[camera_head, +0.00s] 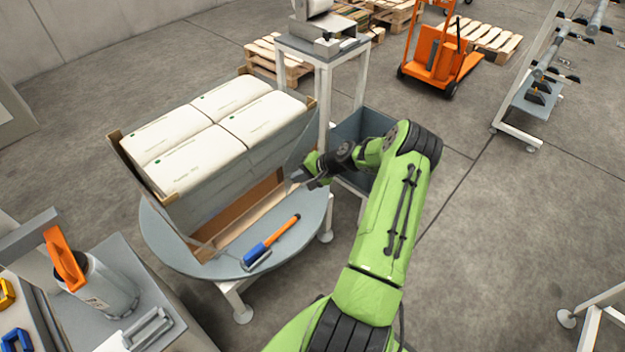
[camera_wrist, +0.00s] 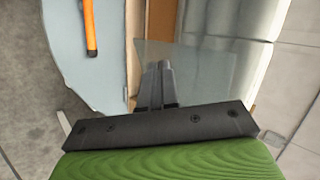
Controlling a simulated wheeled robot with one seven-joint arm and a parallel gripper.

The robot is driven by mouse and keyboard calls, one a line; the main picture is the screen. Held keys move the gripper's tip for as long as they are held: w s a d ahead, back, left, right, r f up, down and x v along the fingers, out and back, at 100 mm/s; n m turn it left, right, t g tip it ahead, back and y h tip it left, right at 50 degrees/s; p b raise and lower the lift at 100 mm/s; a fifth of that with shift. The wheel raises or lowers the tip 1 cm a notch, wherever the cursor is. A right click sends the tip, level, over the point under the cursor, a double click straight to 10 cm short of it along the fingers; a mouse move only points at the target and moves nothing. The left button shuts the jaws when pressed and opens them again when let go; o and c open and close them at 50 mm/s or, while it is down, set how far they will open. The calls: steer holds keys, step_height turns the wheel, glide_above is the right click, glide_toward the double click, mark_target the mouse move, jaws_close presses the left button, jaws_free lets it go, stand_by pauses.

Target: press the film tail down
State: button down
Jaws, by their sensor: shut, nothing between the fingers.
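The film tail is a translucent grey-green flap (camera_head: 299,146) standing off the right corner of the stacked load in the head view. In the wrist view the film tail (camera_wrist: 205,62) spreads just beyond and to the right of the fingertips. My gripper (camera_head: 297,176) is shut and empty, pointing at the load's right side. In the wrist view its fingers (camera_wrist: 157,68) are together and overlap the film's left edge; I cannot tell whether they touch it. The load of white sacks (camera_head: 183,164) is wrapped at its sides and stands on a round grey turntable (camera_head: 310,222).
An orange-and-blue hand tool (camera_head: 271,239) lies on the turntable's front. A grey bin (camera_head: 350,178) stands behind my wrist. A white-legged stand (camera_head: 326,95) rises behind the load. A bench with a grey canister (camera_head: 108,287) is at lower left.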

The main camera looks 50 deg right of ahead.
steer(key=shift+w+a, duration=0.15)
steer(key=shift+w, duration=0.15)
steer(key=w+a+m+h, duration=0.1)
steer(key=w+a, duration=0.2)
steer(key=w, duration=0.7)
steer(key=shift+w+a+r+m+t+b, duration=0.15)
steer(key=shift+w+a+m+t+b, duration=0.15)
steer(key=shift+b, duration=0.15)
